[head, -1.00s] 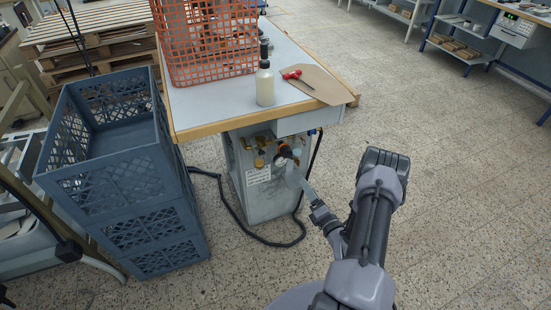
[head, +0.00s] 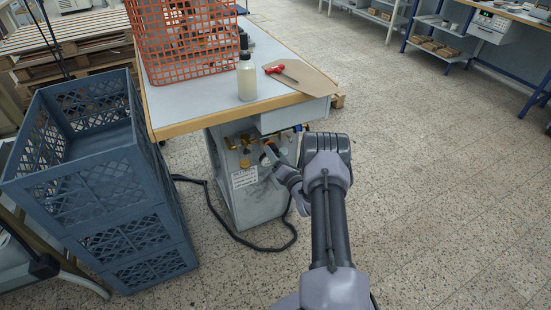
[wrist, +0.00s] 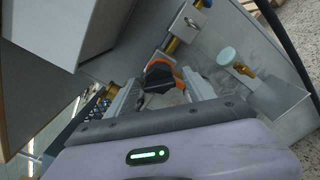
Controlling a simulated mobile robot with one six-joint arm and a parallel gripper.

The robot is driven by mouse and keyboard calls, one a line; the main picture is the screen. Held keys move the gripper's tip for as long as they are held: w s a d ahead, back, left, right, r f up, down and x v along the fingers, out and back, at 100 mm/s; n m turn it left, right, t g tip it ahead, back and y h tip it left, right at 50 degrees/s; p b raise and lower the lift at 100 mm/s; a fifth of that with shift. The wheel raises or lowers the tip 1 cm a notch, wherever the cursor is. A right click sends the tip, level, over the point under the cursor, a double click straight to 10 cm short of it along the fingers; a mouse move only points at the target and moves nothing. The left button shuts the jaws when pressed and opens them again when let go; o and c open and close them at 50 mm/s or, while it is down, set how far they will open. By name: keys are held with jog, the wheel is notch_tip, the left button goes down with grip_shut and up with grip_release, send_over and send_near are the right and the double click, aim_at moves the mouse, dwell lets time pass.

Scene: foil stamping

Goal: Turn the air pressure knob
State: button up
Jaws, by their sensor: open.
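The air pressure knob (wrist: 160,76), black with an orange collar, shows in the middle of the wrist view on the front of the grey cabinet. My gripper (wrist: 160,92) is open, with one pale finger on each side of the knob. The knob's near end appears between or just beyond the fingertips; I cannot tell whether a finger touches it. In the head view my gripper (head: 275,163) is at the cabinet front (head: 240,200) under the workbench, and my arm and fingers cover most of the knob.
A pale round part (wrist: 227,56) on a brass fitting sits right of the knob. The bench (head: 200,110) overhangs above. Blue crates (head: 110,200) stand left, and a black hose (head: 225,225) lies on the floor. On top are an orange basket (head: 185,45) and a bottle (head: 246,80).

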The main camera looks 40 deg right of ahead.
jog(key=shift+w, duration=0.1)
grip_shut()
jog(key=shift+m, duration=0.3)
